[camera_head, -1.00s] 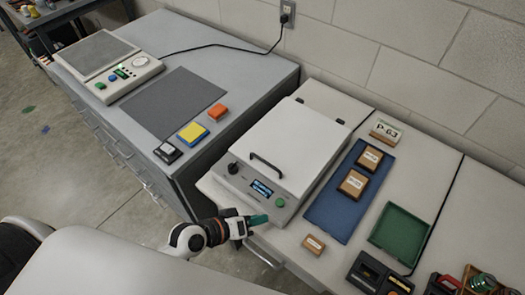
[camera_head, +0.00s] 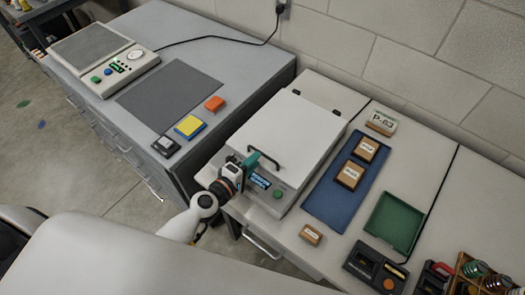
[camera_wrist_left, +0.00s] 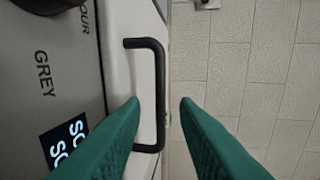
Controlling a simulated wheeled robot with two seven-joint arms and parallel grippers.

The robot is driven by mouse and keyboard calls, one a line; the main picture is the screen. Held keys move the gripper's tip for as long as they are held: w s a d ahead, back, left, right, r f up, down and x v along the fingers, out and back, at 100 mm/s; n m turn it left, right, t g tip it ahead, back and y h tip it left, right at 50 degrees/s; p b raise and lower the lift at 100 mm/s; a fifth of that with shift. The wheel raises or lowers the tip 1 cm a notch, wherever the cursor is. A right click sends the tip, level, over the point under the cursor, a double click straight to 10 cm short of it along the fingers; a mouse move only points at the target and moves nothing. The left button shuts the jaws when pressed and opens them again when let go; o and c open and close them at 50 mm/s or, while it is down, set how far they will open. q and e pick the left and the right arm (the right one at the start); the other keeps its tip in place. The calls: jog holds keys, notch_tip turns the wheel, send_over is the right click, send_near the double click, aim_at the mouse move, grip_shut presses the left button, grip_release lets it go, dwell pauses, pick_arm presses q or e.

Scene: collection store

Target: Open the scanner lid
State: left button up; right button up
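The scanner (camera_head: 233,156) stands at the left end of the pale bench. Its white lid (camera_head: 295,125) lies shut, with a black bar handle (camera_head: 270,163) on its front part. My left gripper (camera_head: 254,160) is at the left end of the handle, above the front panel. In the left wrist view the green fingers (camera_wrist_left: 160,103) are open, with the handle (camera_wrist_left: 160,85) showing in the gap between the tips. I cannot tell whether they touch it. The scanner's display and green button (camera_head: 278,194) are near the gripper. My right gripper is out of view.
A blue tray (camera_head: 325,205) with wooden blocks lies right of the scanner, a green tray (camera_head: 396,222) beyond it. A small wooden block (camera_head: 311,234) sits near the front edge. A grey bench (camera_head: 240,65) with another device (camera_head: 103,60) is at left, a block wall behind.

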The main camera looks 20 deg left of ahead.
pick_arm(q)
jog(key=x, duration=0.5)
jog(key=shift+s, duration=0.1)
grip_shut()
